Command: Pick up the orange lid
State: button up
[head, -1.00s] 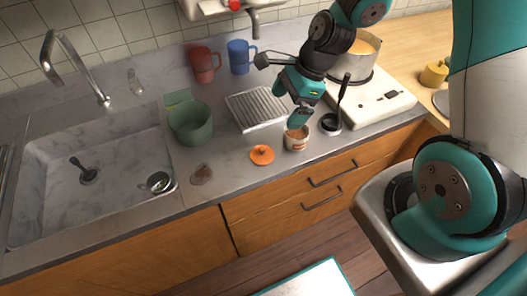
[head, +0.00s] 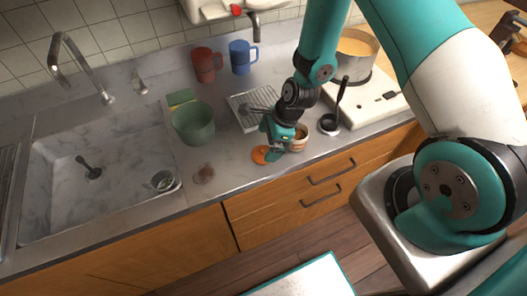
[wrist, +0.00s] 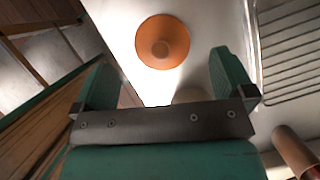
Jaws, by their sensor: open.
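The orange lid (head: 260,155) is a round disc with a small knob, lying on the grey counter near its front edge. In the wrist view the lid (wrist: 163,42) lies beyond the fingertips, roughly in line with the gap between them. My gripper (head: 274,152) is just right of the lid in the head view and partly covers its right side. In the wrist view my gripper (wrist: 163,75) is open with nothing between its fingers. I cannot tell its exact height above the counter.
A small tan jar (head: 299,139) stands close on the right of my gripper. A green pot (head: 193,123) is to the left, a drying rack (head: 243,110) behind, and a ladle in a dark holder (head: 330,124) farther right. A small reddish dish (head: 204,174) lies left of the lid.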

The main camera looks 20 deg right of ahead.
aim_at(264, 148)
jog(key=shift+p+x, duration=0.9)
jog(key=shift+x, duration=1.45)
jog(key=c, duration=0.9)
